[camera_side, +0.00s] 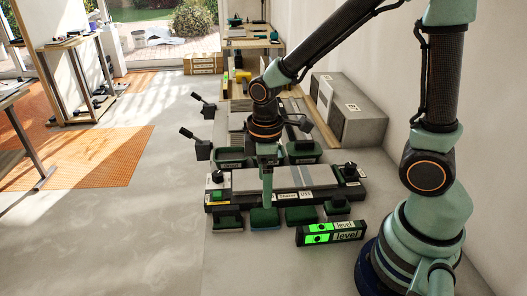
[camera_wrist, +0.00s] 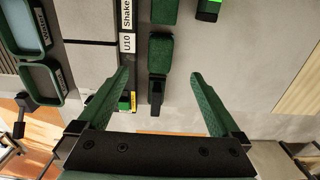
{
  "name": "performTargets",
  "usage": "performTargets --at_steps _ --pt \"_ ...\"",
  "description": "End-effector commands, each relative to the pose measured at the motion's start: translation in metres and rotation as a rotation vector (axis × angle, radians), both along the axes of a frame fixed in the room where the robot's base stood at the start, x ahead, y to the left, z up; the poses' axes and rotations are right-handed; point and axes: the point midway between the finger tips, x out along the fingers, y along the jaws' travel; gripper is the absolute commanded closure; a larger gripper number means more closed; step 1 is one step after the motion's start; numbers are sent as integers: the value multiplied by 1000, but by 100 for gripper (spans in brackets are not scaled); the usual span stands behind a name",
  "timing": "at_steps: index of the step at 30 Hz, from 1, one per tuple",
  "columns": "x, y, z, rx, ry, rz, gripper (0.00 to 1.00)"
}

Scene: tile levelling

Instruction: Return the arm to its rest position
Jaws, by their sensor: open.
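My arm is extended out over the bench-like work area, away from its base at the right of the side view. My gripper (camera_side: 267,190) points down in front of the long tile fixture (camera_side: 240,194). In the wrist view my gripper (camera_wrist: 160,76) has its two green fingers spread wide, with nothing held between them. A green-topped block with a black end (camera_wrist: 160,55) shows between and beyond the fingertips. Whether a finger touches anything below cannot be told.
A level (camera_side: 331,233) with a bright green face lies near my base. Green pads (camera_side: 301,215) line the fixture's front. A grey box (camera_side: 347,108) stands by the right wall.

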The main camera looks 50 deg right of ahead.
Motion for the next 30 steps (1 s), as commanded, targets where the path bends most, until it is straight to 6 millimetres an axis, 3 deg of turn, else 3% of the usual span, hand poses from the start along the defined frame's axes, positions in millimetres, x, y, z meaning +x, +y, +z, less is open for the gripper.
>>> performTargets --at_steps 7,11,24,30 --pt "0 0 1 0 -1 -2 0" --pt "1 -3 12 6 -34 -48 0" --pt "-12 -33 112 110 -337 -540 0" --pt "-25 -43 137 169 -433 -709 0"
